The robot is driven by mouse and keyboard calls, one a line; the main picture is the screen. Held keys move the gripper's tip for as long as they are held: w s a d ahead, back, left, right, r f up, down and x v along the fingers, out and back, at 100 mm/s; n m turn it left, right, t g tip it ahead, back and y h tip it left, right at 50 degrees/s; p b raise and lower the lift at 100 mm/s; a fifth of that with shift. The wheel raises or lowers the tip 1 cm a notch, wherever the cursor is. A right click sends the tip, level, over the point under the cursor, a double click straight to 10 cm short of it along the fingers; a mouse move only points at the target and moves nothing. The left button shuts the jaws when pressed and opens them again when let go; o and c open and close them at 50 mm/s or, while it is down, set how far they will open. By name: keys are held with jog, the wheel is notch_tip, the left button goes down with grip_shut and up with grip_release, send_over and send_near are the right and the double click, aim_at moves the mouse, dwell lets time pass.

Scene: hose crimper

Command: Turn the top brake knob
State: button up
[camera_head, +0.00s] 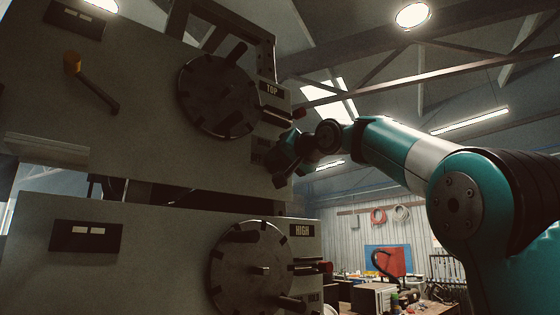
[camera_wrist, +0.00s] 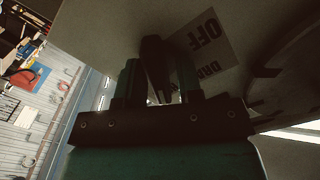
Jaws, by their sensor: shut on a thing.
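My gripper (camera_head: 276,154) is at the right edge of the upper grey panel, below the "TOP" label (camera_head: 271,89). In the wrist view my gripper (camera_wrist: 159,77) has its two fingers on either side of a dark, elongated knob (camera_wrist: 154,52) and is shut on it. The knob stands out from the grey panel face. A pale plate reading "OFF" (camera_wrist: 203,34) lies just right of it, seen upside down, with a second word partly hidden. In the head view my gripper hides the knob.
A dark disc with handles (camera_head: 217,96) is left of my gripper. The lower panel has a similar disc (camera_head: 250,268) and a "HIGH" label (camera_head: 301,230). A cluttered workbench (camera_head: 440,306) stands in the background.

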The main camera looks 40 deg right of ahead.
jog(key=n+b, duration=0.1)
jog(key=n, duration=0.5)
jog(key=shift+a, duration=0.1)
jog(key=n+b, duration=0.1)
jog(key=n, duration=0.4)
jog(key=shift+a+n+b, duration=0.15)
jog(key=shift+n+b, duration=0.15)
dwell(0.4)
jog(key=o, duration=0.6)
jog(key=shift+s, duration=0.15)
jog(key=shift+s+d+b, duration=0.15)
jog(key=shift+s+b, duration=0.25)
jog(key=shift+s, duration=3.9)
jog(key=shift+s+d+b, duration=0.15)
jog(key=shift+s+b, duration=0.25)
jog(key=shift+s, duration=3.9)
